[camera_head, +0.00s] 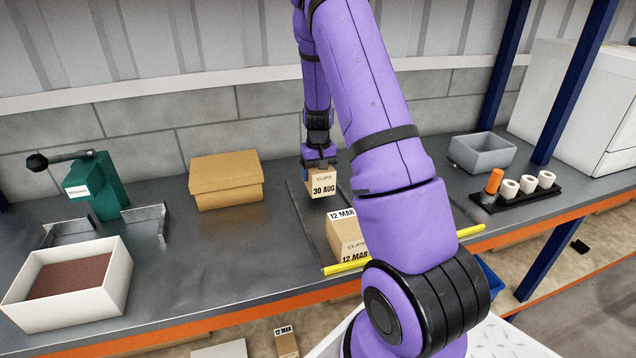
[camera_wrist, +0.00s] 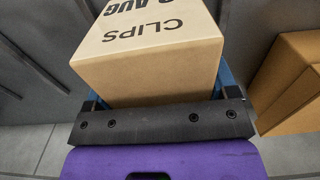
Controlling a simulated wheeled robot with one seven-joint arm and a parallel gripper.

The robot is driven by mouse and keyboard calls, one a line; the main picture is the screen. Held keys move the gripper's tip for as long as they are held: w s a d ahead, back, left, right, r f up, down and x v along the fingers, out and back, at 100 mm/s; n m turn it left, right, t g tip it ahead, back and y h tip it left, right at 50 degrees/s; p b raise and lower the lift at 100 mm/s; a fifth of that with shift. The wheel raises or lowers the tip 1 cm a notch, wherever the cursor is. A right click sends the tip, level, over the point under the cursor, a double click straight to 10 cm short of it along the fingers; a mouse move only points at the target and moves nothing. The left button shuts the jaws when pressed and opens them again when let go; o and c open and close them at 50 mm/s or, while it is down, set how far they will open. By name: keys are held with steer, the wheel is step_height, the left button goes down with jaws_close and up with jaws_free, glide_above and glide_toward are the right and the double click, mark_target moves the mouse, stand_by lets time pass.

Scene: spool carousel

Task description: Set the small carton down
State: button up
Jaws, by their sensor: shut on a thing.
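My gripper (camera_head: 320,160) is shut on a small carton (camera_head: 322,183) marked "CLIPS 30 AUG". The carton also fills the upper middle of the wrist view (camera_wrist: 150,60), between the jaws. In the head view it is upright at the back of a dark mat or tray area (camera_head: 307,212) on the bench. I cannot tell whether its underside touches the surface. Another carton (camera_head: 345,236) marked "12 MAR" stands in front of it, partly hidden by my arm.
A closed cardboard box (camera_head: 226,182) stands left of the held carton. A yellow strip (camera_head: 345,266) runs along the bench front.

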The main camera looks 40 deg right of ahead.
steer(key=shift+f, duration=1.8)
steer(key=shift+f, duration=0.1)
steer(key=o, duration=1.1)
